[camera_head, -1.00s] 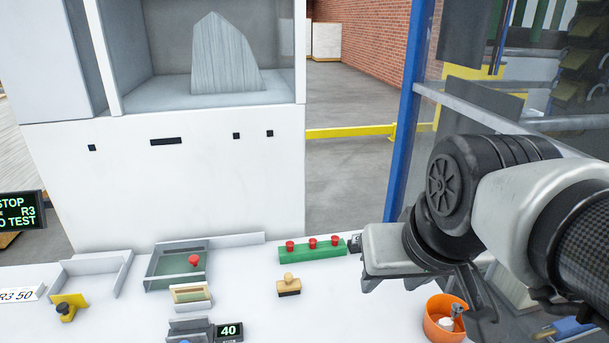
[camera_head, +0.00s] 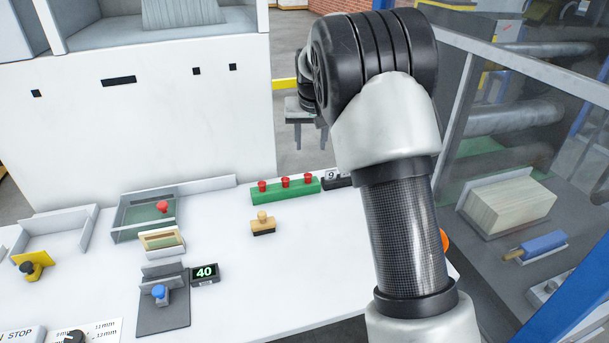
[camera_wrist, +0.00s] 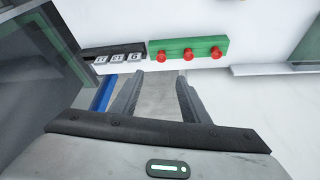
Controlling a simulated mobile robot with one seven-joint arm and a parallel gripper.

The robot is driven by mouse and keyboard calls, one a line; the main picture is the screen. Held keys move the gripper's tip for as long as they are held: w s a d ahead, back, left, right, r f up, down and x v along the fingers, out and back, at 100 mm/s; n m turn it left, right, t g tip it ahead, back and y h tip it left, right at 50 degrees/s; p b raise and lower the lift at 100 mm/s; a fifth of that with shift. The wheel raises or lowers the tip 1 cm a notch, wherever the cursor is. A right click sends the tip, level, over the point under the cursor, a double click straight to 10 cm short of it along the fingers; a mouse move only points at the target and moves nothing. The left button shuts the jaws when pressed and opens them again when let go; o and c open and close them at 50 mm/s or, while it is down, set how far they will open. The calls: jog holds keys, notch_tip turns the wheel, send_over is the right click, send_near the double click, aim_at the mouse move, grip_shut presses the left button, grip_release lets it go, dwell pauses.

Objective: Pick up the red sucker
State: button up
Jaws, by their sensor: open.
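A red knob-like piece (camera_head: 163,207) sits in a green-grey open tray (camera_head: 130,234) on the white table. Three similar red pieces stand on a green block (camera_head: 284,189) farther right; the middle one (camera_wrist: 188,54) shows in the wrist view on the same block (camera_wrist: 213,46). I cannot tell which is the sucker. My gripper (camera_head: 309,138) is open and empty beyond the table's far edge, behind and above the green block. In the wrist view its two fingers (camera_wrist: 158,84) are apart, with nothing between them, and the block lies past their tips.
A dark number block (camera_head: 337,179) stands right of the green block. A wooden-handled stamp (camera_head: 263,225), a small cream box (camera_head: 162,240), a blue-knobbed holder (camera_head: 159,293) and a display reading 40 (camera_head: 205,274) stand nearer. A white cabinet (camera_head: 140,140) rises behind; a framed glass panel (camera_head: 500,120) borders the right.

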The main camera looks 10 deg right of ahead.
send_over(308, 176)
jog(key=s, duration=0.2)
notch_tip(308, 176, down, 11)
jog(key=shift+p+x, duration=0.6)
jog(key=shift+x, duration=2.05)
jog(key=shift+s+a, duration=0.15)
jog(key=c, duration=1.1)
